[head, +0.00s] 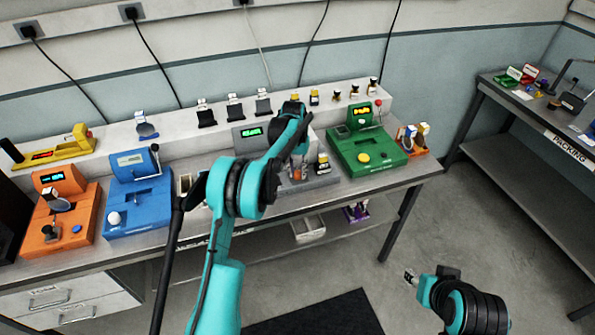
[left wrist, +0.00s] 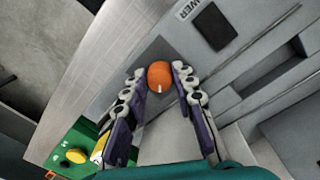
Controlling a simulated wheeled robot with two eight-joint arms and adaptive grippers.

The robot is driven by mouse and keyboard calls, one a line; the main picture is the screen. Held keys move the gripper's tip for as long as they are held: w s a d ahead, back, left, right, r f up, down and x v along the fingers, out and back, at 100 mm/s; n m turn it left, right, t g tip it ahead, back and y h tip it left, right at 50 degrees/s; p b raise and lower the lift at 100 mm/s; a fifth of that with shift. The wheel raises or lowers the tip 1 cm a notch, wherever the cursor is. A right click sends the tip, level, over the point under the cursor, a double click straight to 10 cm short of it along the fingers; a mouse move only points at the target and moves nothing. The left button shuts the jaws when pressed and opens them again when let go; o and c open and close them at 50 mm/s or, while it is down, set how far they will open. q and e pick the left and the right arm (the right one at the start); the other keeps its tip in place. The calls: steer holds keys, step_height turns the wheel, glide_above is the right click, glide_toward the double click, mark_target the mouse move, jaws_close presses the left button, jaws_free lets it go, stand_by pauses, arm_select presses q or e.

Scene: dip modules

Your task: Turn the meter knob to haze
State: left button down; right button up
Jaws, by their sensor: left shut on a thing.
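The grey meter (head: 318,181) stands mid-bench with a green-lit display, partly hidden behind my left arm. Its round orange knob (left wrist: 159,75) has a small white mark on its rim, towards the bottom of the left wrist view. My left gripper (left wrist: 160,82) has its two fingers on either side of the knob and is shut on it. In the head view the left gripper (head: 299,158) is over the meter. No haze label is readable. My right gripper (head: 411,278) is low at the right, away from the bench; its jaws are too small to judge.
A green device (head: 367,155) stands close right of the meter, and a blue device (head: 139,200) and an orange device (head: 66,215) stand to the left. Small modules line the raised back shelf (head: 180,138). A packing table (head: 545,125) is at far right. Floor lies open in front.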

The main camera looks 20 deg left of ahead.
mark_target(296, 172)
stand_by(0.4)
arm_select(q)
steer(key=c, duration=1.2)
jaws_free()
steer(key=shift+r, duration=0.1)
steer(key=r, duration=1.2)
steer(key=shift+a, duration=0.3)
steer(key=shift+f, duration=0.1)
